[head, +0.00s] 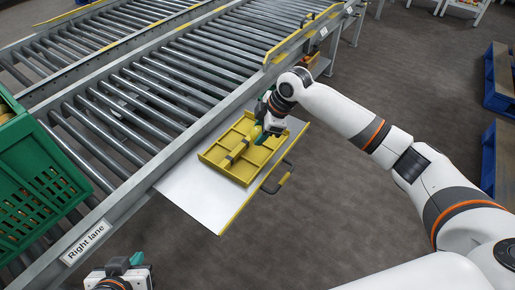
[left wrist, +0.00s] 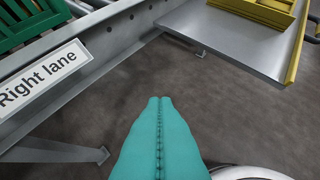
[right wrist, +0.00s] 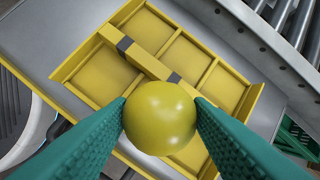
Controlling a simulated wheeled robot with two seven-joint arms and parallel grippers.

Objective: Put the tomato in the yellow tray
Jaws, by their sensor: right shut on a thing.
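The yellow tray (head: 226,171) lies on a white side shelf, divided into several compartments by low walls and a raised middle bar. In the right wrist view, the tray (right wrist: 78,90) fills much of the picture and its visible compartments look empty. My right gripper (right wrist: 160,112) is shut on a round yellow tomato (right wrist: 160,118), seen in front of the tray's near part. In the head view, the right gripper (head: 262,133) is over the tray's far right side; its height is hard to tell. My left gripper (left wrist: 160,100) is shut and empty, over the floor away from the tray.
The white shelf (head: 192,194) has bare room left of the tray and a yellow edge strip. Roller conveyors (head: 150,90) run alongside behind a metal rail labelled "Right lane". A green crate (head: 40,170) stands on the left. Blue pallets (head: 492,150) stand at far right.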

